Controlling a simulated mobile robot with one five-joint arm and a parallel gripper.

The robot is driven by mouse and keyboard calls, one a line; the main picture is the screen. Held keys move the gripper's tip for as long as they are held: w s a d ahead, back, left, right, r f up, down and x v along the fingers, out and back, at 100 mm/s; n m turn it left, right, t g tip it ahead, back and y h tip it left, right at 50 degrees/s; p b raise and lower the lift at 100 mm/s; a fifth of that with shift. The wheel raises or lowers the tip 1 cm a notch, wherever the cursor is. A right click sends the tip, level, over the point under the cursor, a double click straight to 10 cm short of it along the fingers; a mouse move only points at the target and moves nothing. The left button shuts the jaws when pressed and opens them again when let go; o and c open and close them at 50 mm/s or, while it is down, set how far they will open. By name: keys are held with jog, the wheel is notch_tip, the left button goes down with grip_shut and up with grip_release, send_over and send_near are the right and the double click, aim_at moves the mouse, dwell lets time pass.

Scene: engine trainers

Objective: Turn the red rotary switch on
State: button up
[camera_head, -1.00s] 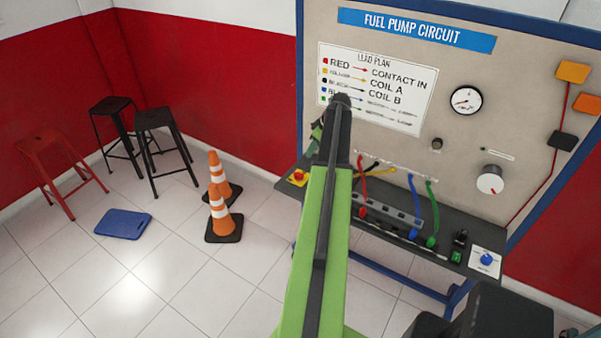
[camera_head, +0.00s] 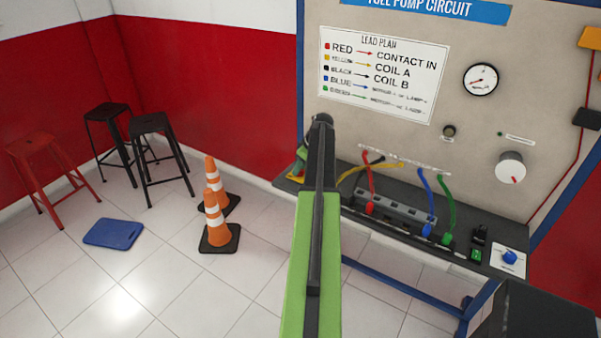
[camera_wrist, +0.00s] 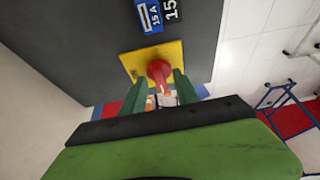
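The red rotary switch (camera_wrist: 159,71) sits on a yellow square plate (camera_wrist: 136,62) in the wrist view. In the head view only an edge of the yellow plate (camera_head: 296,180) shows, at the left end of the dark bench shelf; my arm and gripper hide the switch there. My gripper (camera_wrist: 160,79) has its two green fingers apart, one on each side of the red switch in the wrist view. I cannot tell whether either finger touches it. In the head view a small part of my gripper (camera_head: 301,160) shows beside the arm's end.
The shelf also carries a grey terminal block (camera_head: 395,211) with coloured leads and a blue knob (camera_head: 509,257) at right. The upright panel (camera_head: 420,140) rises behind it. Orange cones (camera_head: 216,220), stools (camera_head: 110,135) and a blue mat (camera_head: 113,233) stand on the floor at left.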

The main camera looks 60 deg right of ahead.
grip_shut()
jog(key=shift+r, duration=0.1)
dwell(0.4)
jog(key=m+h, duration=0.1)
jog(key=m, duration=0.2)
jog(key=shift+a, duration=0.2)
jog(key=m+h, duration=0.1)
jog(key=m, duration=0.2)
jog(key=m+g+h, duration=0.1)
jog(key=m, duration=0.1)
jog(key=shift+w+a+m, duration=0.1)
jog(key=shift+m, duration=0.3)
jog(key=m, duration=0.2)
jog(key=m+g+h, duration=0.1)
jog(key=m, duration=0.1)
jog(key=shift+w+g, duration=0.1)
jog(key=shift+g, duration=0.2)
jog(key=shift+w+m+g, duration=0.1)
jog(key=shift+m+g, duration=0.8)
jog(key=shift+m, duration=1.6)
